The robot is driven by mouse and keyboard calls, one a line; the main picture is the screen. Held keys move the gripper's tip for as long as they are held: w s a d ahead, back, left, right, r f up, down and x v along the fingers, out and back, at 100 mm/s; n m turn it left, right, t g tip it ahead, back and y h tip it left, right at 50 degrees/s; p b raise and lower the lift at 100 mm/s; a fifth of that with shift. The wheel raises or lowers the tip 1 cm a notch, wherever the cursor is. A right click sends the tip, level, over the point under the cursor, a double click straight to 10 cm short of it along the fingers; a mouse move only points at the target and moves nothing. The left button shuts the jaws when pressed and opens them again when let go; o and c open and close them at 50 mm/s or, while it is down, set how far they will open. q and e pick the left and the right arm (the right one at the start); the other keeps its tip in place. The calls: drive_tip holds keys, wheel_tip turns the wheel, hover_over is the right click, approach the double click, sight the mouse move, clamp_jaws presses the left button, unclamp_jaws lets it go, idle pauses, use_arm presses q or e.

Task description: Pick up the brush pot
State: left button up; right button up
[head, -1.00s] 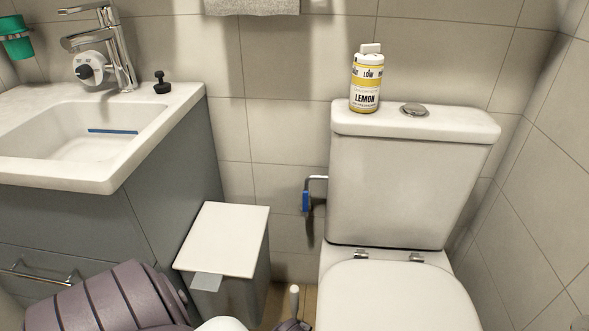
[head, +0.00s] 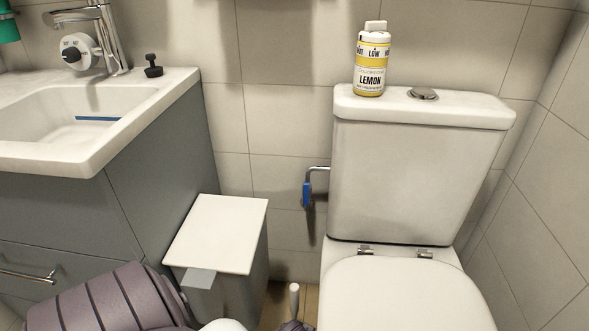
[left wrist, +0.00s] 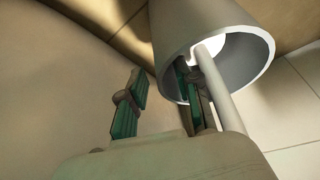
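The brush pot (left wrist: 172,28) is a pale, tapered round vessel in the left wrist view. Its open mouth faces the camera, and a white brush handle (left wrist: 228,105) rises from it. My left gripper (left wrist: 160,68) is open, with two green-faced fingers apart. One finger is outside the pot's near-left rim and the other overlaps its mouth, seeming to reach inside. Contact with the wall cannot be told. In the head view only the white brush handle (head: 294,300) shows clearly at the bottom edge. My right gripper is not in view.
A bin with a white lid (head: 215,234) stands left of the handle, the toilet (head: 405,290) to its right. A sink cabinet (head: 60,215) is at left. A lemon bottle (head: 371,65) sits on the cistern.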

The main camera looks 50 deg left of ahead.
use_arm(q)
clamp_jaws()
drive_tip(key=shift+w+r, duration=0.15)
drive_tip(key=shift+r, duration=0.1)
